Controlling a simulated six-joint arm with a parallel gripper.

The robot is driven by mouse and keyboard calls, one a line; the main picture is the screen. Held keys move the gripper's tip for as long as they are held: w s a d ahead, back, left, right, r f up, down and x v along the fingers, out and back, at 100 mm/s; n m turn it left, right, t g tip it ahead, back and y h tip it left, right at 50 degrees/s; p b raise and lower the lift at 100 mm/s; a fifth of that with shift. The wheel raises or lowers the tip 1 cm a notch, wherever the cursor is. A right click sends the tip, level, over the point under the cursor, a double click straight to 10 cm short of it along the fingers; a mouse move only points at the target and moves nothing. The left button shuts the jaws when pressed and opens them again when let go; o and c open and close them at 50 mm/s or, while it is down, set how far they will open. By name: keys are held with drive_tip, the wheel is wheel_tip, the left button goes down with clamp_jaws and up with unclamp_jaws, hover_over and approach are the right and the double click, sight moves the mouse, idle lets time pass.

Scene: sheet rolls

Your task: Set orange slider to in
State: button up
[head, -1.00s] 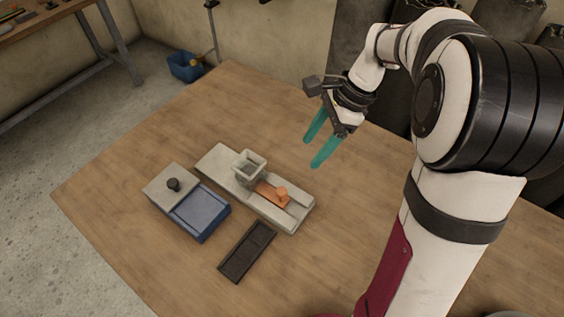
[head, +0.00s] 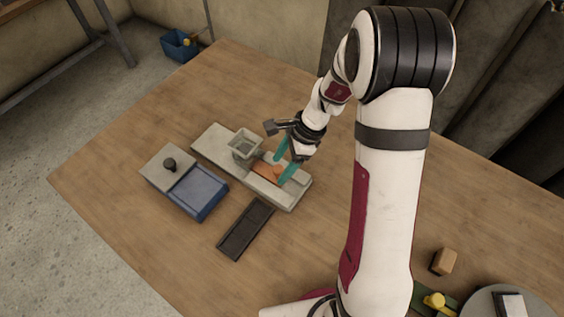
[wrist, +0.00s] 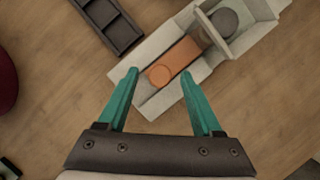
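The orange slider (head: 264,171) lies in the channel of a long pale grey block (head: 211,140). Its round orange knob is at the end away from the square grey hopper (head: 245,143), and its other end reaches to the hopper. In the wrist view the slider (wrist: 184,56) runs diagonally, with the knob nearest my gripper. My gripper (head: 285,168) is open, its two teal fingers apart on either side of the knob in the head view. In the wrist view the fingertips (wrist: 158,73) flank the knob with gaps; contact is not visible.
A dark shallow tray (head: 246,228) lies in front. A wooden block (head: 444,261) and round grey plate (head: 500,303) are at lower right.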

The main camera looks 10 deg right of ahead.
clamp_jaws()
